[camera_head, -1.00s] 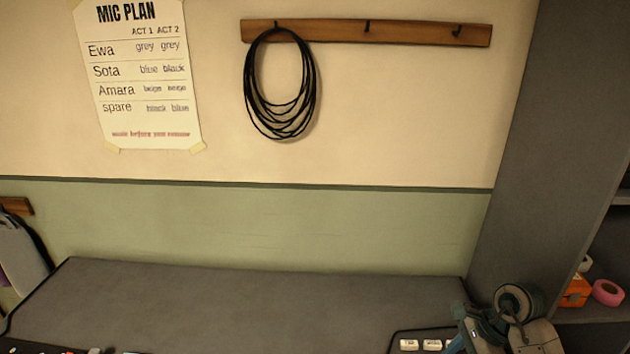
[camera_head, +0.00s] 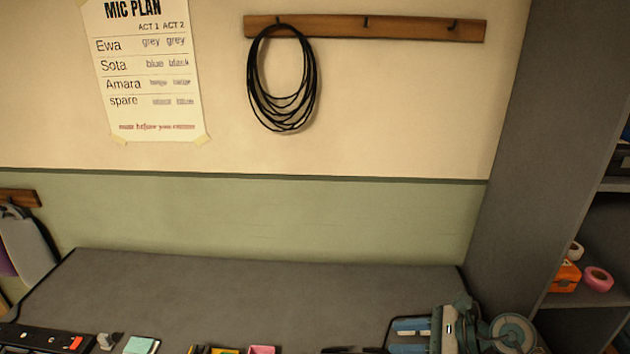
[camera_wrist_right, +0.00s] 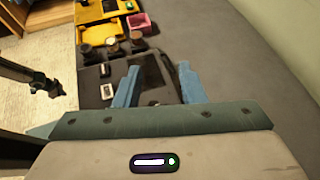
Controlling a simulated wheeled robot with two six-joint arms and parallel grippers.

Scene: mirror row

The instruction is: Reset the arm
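My right gripper (camera_head: 396,336) is low at the right end of the grey table (camera_head: 240,295) in the head view. Its two blue fingers point left and stand apart. In the right wrist view the right gripper (camera_wrist_right: 160,82) is open, with nothing held between the fingers. Below them is a dark tray (camera_wrist_right: 95,92) with small white labels; I cannot tell the gap to it. My left gripper does not show in the head view.
A grey shelf unit (camera_head: 540,130) stands right of my right arm, holding an orange box (camera_head: 565,276) and pink tape roll (camera_head: 598,279). A pink box (camera_wrist_right: 138,22) and yellow tray (camera_wrist_right: 98,25) lie beyond the fingers. The table's back is clear. A cable coil (camera_head: 283,80) hangs above.

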